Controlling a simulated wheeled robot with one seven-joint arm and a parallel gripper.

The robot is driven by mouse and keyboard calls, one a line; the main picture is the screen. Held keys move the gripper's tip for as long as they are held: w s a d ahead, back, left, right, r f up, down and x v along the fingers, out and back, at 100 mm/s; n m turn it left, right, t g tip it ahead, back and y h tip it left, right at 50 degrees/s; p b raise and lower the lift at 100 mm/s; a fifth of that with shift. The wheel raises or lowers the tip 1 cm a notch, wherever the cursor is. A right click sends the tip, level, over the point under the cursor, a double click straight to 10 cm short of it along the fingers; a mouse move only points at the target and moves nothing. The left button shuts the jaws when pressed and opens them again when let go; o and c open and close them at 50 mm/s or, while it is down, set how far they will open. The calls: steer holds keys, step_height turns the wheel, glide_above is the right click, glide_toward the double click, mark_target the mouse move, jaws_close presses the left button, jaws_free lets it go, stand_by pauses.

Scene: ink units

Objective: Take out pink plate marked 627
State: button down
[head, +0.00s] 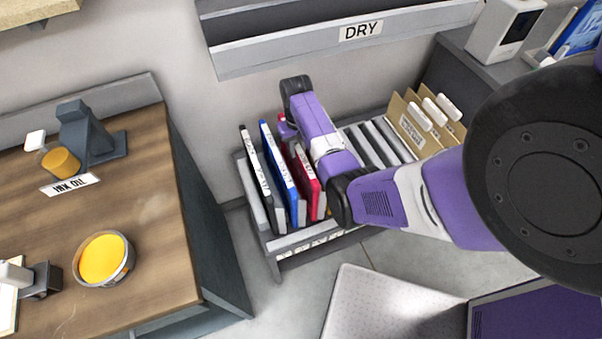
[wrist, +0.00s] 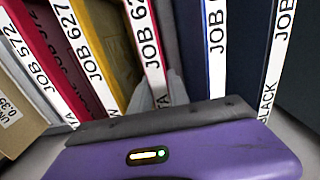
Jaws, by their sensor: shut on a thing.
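My gripper (wrist: 157,92) is shut on the pink plate (wrist: 150,52) in the wrist view. One finger lies on each side of its white edge label, which reads JOB 62 and ends in TA; the last digit is hard to read. A yellow plate (wrist: 98,35) with the label JOB 627 stands to its left, and a magenta plate (wrist: 50,45) with the label JOB 572 is farther left. In the head view my arm hides the fingers and most of the held plate.
The low rack (head: 290,262) also holds a black plate (head: 256,185), a blue plate (head: 281,175) and a red plate (head: 307,180). Grey slots lie to the right, with tan folders (head: 408,128) beyond. The DRY shelf (head: 290,52) hangs above; a wooden table (head: 150,215) stands left.

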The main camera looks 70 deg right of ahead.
step_height(320, 180, up, 5)
steer(key=p, duration=0.4)
steer(key=shift+r+p, duration=0.2)
steer(key=shift+p, duration=0.1)
steer(key=shift+r, duration=2.7)
